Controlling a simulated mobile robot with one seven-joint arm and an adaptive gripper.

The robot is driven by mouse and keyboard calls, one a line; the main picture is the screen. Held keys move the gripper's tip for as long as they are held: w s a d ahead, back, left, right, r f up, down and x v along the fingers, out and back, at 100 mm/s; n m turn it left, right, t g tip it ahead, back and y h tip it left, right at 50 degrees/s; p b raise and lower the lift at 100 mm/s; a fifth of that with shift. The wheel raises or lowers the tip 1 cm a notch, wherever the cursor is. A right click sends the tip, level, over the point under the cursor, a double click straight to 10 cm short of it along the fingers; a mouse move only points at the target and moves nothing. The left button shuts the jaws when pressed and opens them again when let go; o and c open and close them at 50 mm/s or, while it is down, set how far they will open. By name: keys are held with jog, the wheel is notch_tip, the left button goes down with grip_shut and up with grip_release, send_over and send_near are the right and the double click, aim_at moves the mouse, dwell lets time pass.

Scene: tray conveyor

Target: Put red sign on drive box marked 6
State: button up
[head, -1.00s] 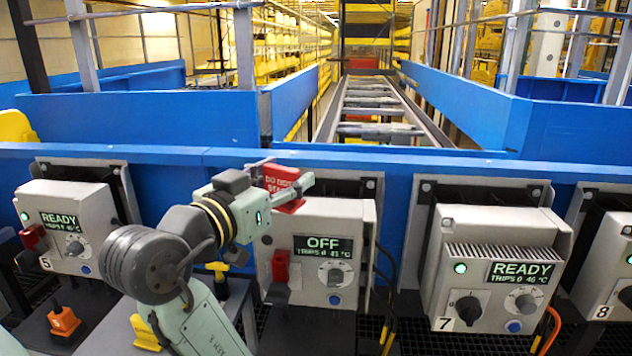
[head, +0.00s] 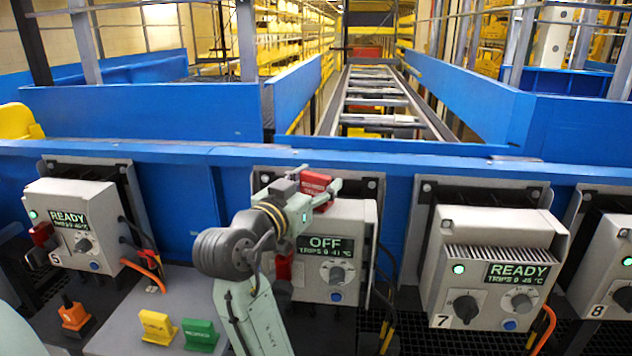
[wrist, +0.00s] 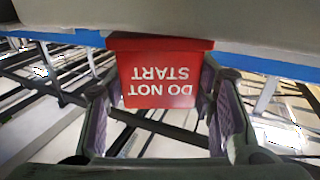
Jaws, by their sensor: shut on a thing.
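The red sign (head: 318,183) is at the top of the middle drive box (head: 345,250), whose display reads OFF. My arm covers the place where this box's number would be. My gripper (head: 325,190) is shut on the sign at the box's upper left edge. In the wrist view, the red sign (wrist: 160,78) reads DO NOT START upside down between the two fingers. Its upper edge is close to a grey surface; I cannot tell whether they touch.
Drive boxes with READY displays stand either side: box 5 (head: 78,222) at left, box 7 (head: 492,270) and box 8 (head: 608,265) at right. A yellow block (head: 157,327) and a green block (head: 200,335) sit on a grey surface at lower left. Cables hang between boxes.

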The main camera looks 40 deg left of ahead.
jog(key=shift+f, duration=0.25)
jog(key=o, duration=1.2)
jog(key=shift+r, duration=0.1)
